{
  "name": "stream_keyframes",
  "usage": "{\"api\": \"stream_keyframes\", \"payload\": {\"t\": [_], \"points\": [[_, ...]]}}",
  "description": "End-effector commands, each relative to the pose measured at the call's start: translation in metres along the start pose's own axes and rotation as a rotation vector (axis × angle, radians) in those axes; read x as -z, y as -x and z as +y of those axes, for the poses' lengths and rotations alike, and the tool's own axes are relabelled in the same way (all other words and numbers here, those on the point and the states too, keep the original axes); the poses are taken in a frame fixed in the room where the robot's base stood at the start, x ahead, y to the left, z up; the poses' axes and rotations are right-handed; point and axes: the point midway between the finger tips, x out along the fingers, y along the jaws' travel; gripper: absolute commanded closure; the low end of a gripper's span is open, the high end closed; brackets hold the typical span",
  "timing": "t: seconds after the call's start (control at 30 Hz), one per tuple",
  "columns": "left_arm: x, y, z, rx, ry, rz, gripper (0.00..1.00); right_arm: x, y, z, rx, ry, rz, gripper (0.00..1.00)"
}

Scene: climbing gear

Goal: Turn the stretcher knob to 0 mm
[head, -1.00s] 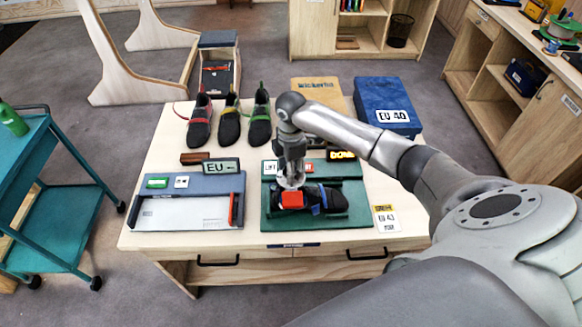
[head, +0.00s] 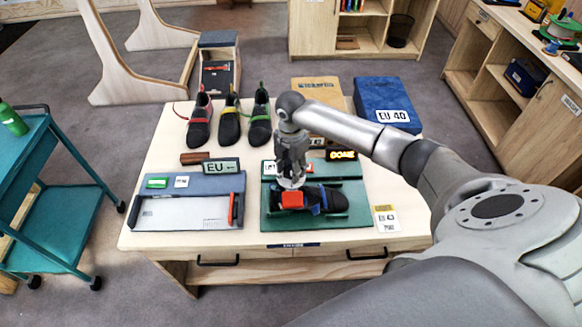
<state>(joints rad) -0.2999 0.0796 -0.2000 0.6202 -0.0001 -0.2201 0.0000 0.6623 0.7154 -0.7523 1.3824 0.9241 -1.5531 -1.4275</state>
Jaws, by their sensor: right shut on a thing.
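The stretcher is a green base (head: 345,222) on the table, with a dark shoe (head: 325,198) with a blue strap lying on it. The red knob (head: 292,200) is at the shoe's left end. My right gripper (head: 292,184) points down from above and is shut on the red knob; its fingertips are partly hidden. A small dark display with yellow characters (head: 342,156) stands behind the stretcher, too small to read surely. My left gripper is not in view.
A grey-blue sizing board (head: 190,187) with an EU sign (head: 221,167) lies left of the stretcher. Three shoes (head: 230,122) stand behind. A blue box (head: 386,105) and a tan box (head: 318,92) are at the back right. A label card (head: 386,218) lies at right.

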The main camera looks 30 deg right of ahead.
Motion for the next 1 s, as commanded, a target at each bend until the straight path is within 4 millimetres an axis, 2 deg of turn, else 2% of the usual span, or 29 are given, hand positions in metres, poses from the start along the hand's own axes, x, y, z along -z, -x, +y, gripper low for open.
{"api": "stream_keyframes", "payload": {"t": [0.2,0.23,0.3,0.67,0.83,1.0], "points": [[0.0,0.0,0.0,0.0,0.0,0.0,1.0,0.0,-0.001,-0.001,0.004,0.003,0.0,0.83],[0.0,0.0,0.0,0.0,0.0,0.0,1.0,0.0,-0.001,-0.001,0.004,0.002,0.0,0.57],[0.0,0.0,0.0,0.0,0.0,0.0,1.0,0.0,-0.001,-0.001,0.003,0.002,0.0,0.49],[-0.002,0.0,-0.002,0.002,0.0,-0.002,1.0,0.0,0.003,0.0,-0.001,0.0,0.0,0.49],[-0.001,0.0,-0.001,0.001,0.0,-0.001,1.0,-0.001,0.025,0.001,-0.003,0.0,-0.002,0.49],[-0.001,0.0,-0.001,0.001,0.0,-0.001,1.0,-0.001,0.063,0.001,-0.003,0.001,-0.003,0.49]]}}
